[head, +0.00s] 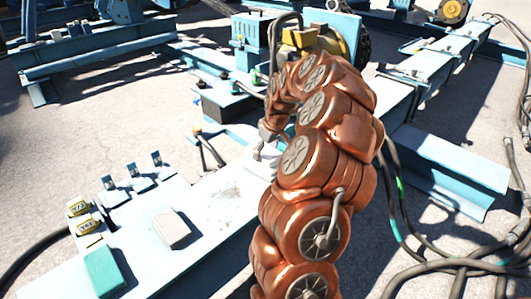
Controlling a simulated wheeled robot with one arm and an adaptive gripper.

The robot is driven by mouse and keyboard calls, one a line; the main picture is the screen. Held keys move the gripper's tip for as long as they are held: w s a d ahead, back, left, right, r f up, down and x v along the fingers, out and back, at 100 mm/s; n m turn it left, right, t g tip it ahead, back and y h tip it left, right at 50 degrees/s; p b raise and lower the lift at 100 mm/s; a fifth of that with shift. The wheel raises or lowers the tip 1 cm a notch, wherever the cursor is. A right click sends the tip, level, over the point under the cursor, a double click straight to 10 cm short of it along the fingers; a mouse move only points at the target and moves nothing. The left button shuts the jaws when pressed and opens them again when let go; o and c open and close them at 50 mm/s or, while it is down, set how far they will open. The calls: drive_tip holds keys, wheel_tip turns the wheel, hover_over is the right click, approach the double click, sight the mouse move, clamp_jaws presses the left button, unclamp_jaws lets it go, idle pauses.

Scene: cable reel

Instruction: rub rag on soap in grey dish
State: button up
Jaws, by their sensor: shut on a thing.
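My gripper (264,142) is at the end of my copper-coloured arm, above the pale blue beam top. It is shut on a small pale thing (267,151), mostly hidden by my arm; I cannot tell for sure that it is the rag. A pale block with a grey-brown side (172,230) lies on the beam top, left of and nearer than my gripper, apart from it. It may be the soap or its grey dish; I cannot tell which. A teal block (103,272) lies at the beam's near left end.
Dark cables (430,225) loop on the ground at right. Blue machinery (252,40) stands behind my arm. The beam top between block and gripper is clear.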

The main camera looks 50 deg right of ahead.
sight(265, 151)
drive_tip(key=shift+r+p, duration=0.9)
drive_tip(key=shift+r, duration=1.45)
drive_tip(key=w+a+r, duration=0.2)
drive_tip(key=w+a, duration=0.1)
drive_tip(key=a, duration=0.9)
drive_tip(key=w+a+r, duration=0.2)
drive_tip(key=w+a, duration=0.2)
drive_tip(key=a, duration=0.9)
drive_tip(key=w+a+r, duration=0.2)
drive_tip(key=w+a, duration=0.1)
drive_tip(key=a, duration=0.9)
drive_tip(key=w+p+v, duration=0.1)
drive_tip(key=p+v, duration=0.9)
drive_tip(key=p, duration=0.6)
drive_tip(key=w+r+p+v, duration=0.1)
drive_tip(key=w+p+v, duration=0.1)
drive_tip(key=p+v, duration=0.9)
drive_tip(key=p, duration=0.6)
drive_tip(key=shift+w+a, duration=0.2)
drive_tip(key=shift+w, duration=0.1)
